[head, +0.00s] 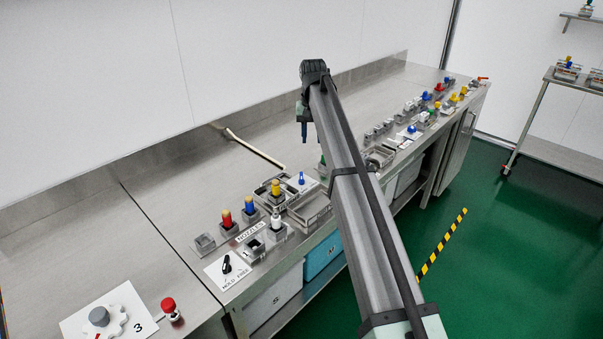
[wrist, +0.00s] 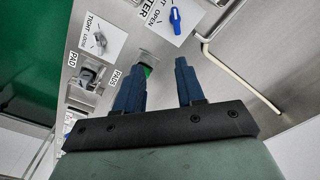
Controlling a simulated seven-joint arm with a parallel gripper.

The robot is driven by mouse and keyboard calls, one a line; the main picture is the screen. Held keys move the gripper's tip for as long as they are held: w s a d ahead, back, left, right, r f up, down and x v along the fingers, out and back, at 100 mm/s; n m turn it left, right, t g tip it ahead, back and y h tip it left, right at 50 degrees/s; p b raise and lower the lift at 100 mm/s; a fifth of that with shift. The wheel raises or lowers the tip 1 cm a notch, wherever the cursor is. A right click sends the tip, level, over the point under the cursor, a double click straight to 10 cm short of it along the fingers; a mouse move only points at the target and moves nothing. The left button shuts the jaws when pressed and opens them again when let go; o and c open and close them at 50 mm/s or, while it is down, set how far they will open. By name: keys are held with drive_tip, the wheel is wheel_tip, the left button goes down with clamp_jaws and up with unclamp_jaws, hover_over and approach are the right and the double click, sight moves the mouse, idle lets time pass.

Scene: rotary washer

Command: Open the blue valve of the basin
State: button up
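In the wrist view the blue lever (wrist: 175,20) sits on a plate with "OPEN" and part of a label ending in "TER", near the top edge. My gripper (wrist: 158,66) hangs above the counter, its two blue fingers apart with nothing held. It is beside the lever and not touching it. The head view shows the gripper (head: 303,126) small and partly hidden by my arm. The basin cannot be told clearly.
A bent pale pipe (head: 255,148) reaches over the counter behind the valve; it also shows in the wrist view (wrist: 242,72). Nozzles in holders (head: 249,208) stand left of the valve. A "TIGHT" plate (wrist: 97,38) is nearby.

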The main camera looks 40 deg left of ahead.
sight(302, 175)
drive_tip(key=s+f, duration=0.1)
drive_tip(key=f, duration=0.3)
drive_tip(key=s+a+f, duration=0.1)
drive_tip(key=f, duration=0.4)
drive_tip(key=s+f, duration=0.1)
drive_tip(key=f, duration=0.3)
drive_tip(key=shift+s+a+f, duration=0.1)
drive_tip(key=shift+a+f, duration=0.15)
drive_tip(key=shift+f, duration=0.1)
clamp_jaws()
